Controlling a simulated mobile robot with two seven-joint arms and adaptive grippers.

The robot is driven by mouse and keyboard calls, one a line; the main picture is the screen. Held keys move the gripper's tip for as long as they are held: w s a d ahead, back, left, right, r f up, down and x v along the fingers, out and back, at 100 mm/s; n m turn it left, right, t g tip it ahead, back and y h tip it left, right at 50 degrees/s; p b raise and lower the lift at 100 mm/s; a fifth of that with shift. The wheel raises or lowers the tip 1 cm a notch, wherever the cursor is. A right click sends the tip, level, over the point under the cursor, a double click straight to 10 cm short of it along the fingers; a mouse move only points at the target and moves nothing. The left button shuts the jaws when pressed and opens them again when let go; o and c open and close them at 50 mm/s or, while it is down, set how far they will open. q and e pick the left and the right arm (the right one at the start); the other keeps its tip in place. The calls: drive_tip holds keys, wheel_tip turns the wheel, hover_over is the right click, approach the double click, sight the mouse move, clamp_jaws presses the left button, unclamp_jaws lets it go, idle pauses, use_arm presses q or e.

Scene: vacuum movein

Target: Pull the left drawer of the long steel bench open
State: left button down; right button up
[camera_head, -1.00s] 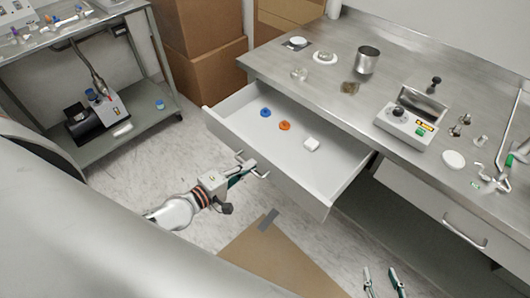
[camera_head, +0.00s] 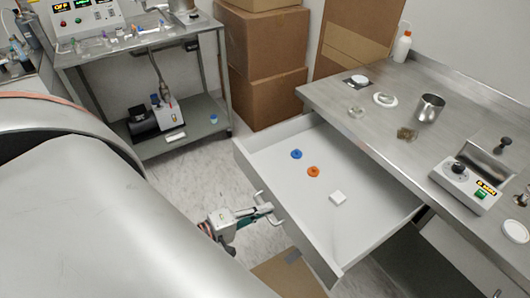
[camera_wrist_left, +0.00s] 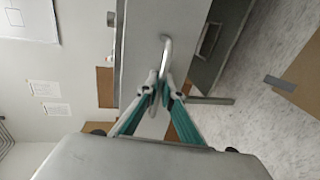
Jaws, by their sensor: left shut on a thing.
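The left drawer (camera_head: 268,192) of the long steel bench (camera_head: 345,97) stands well out from under the bench top. Inside it lie a blue piece (camera_head: 296,154), an orange piece (camera_head: 313,171) and a small white block (camera_head: 338,198). My left gripper (camera_head: 262,211) is at the drawer's front, shut on its bar handle (camera_head: 268,207). In the left wrist view the green-sided fingers (camera_wrist_left: 162,92) close around the handle (camera_wrist_left: 167,55). My right gripper is not in view.
A steel cup (camera_head: 429,108), small dishes and a white instrument (camera_head: 466,185) stand on the bench. Stacked cardboard boxes (camera_head: 262,60) are behind, with a two-level steel cart (camera_head: 150,60) at left. A cardboard sheet (camera_head: 290,277) lies on the floor below the drawer.

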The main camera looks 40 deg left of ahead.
use_arm(q)
drive_tip(key=c, duration=2.5)
unclamp_jaws()
drive_tip(key=v, duration=1.2)
drive_tip(key=shift+d, duration=0.1)
drive_tip(key=w+d+f+m+g+y, duration=0.1)
drive_tip(key=w+d+f+m+g, duration=0.1)
drive_tip(key=d+f+m, duration=0.3)
drive_tip(key=w+d+f+m+g+y, duration=0.1)
drive_tip(key=w+d+f+m, duration=0.3)
drive_tip(key=m, duration=0.9)
drive_tip(key=d+f, duration=0.2)
drive_tip(key=d, duration=0.2)
drive_tip(key=shift+w+f+g+y, duration=0.2)
drive_tip(key=shift+f+g+y, duration=0.1)
drive_tip(key=shift+g, duration=0.1)
